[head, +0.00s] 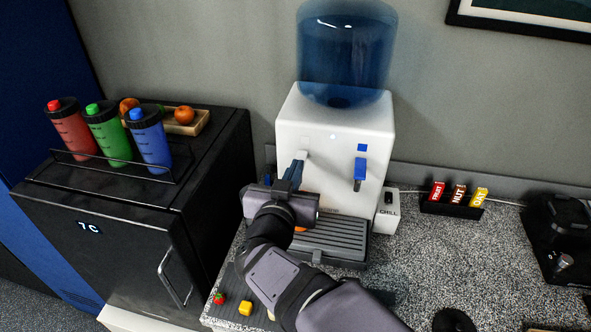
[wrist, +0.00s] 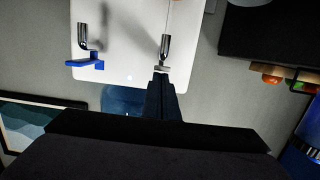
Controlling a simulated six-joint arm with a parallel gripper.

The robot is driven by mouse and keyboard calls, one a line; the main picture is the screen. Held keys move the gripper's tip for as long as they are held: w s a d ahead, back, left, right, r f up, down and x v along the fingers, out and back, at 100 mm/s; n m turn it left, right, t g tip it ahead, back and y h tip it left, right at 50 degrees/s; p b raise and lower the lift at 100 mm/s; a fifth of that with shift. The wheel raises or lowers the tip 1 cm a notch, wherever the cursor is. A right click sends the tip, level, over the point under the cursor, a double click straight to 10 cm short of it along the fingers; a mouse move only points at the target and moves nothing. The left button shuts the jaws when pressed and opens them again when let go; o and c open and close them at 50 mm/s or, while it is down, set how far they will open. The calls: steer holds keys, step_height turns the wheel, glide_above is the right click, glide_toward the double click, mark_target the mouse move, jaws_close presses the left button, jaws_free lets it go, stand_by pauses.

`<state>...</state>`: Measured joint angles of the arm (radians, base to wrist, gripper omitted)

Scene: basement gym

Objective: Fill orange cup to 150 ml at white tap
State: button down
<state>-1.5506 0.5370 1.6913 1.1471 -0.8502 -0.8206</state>
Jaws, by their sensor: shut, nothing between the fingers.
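The white water dispenser (head: 335,120) stands on the counter with a blue bottle on top. Its white tap (head: 301,156) is at the left, and the blue tap (head: 360,172) at the right. My gripper (head: 294,170) is shut and empty, with its tips right at the white tap's lever. In the wrist view, which is upside down, my gripper (wrist: 160,80) meets the tap's lever (wrist: 161,69) below the chrome spout. Whether they touch I cannot tell. A sliver of orange, likely the orange cup (head: 300,229), shows at the drip tray behind my arm; its water level is hidden.
The grey drip tray (head: 330,238) juts out below the taps. A black fridge (head: 120,220) with several bottles stands left. A white CHILL box (head: 387,212) and a snack bar rack (head: 453,207) are right. A strawberry (head: 219,298) and yellow cube (head: 245,308) lie near the front edge.

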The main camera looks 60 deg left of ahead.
steer(key=shift+r, duration=0.1)
stand_by(0.5)
steer(key=s+d+r, duration=0.4)
steer(key=s+d, duration=0.3)
steer(key=shift+s+d+r+p, duration=0.25)
steer(key=shift+r+p, duration=0.1)
stand_by(0.7)
